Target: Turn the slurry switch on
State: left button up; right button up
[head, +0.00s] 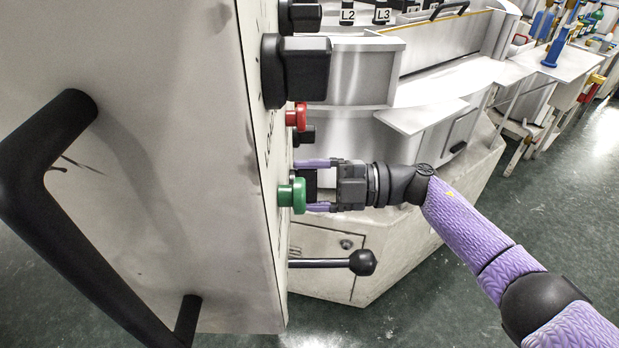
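The side of a pale control cabinet (160,180) fills the left of the head view, with its control panel facing right and seen nearly edge-on. A black switch knob (310,178) sticks out of the panel, partly hidden by a green push button (297,196). I cannot read the panel labels, so I cannot tell which control is the slurry switch. My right gripper (317,184) reaches the panel from the right, open, with one purple finger above and one below the black knob. Contact with the knob cannot be made out. My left gripper is not in view.
A red button (297,117), a small black knob (306,134) and a large black knob (296,71) sit above. A ball-ended lever (361,262) protrudes below. A black handle (45,190) is on the cabinet's near side. A metal machine (440,80) stands behind my arm.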

dwell(0.5)
jog(key=o, duration=0.9)
jog(key=shift+c, duration=0.2)
jog(key=shift+o, duration=1.3)
jog(key=shift+d, duration=0.1)
jog(key=d+b, duration=0.2)
jog(key=d, duration=0.7)
jog(key=shift+d, duration=0.4)
jog(key=shift+w, duration=0.1)
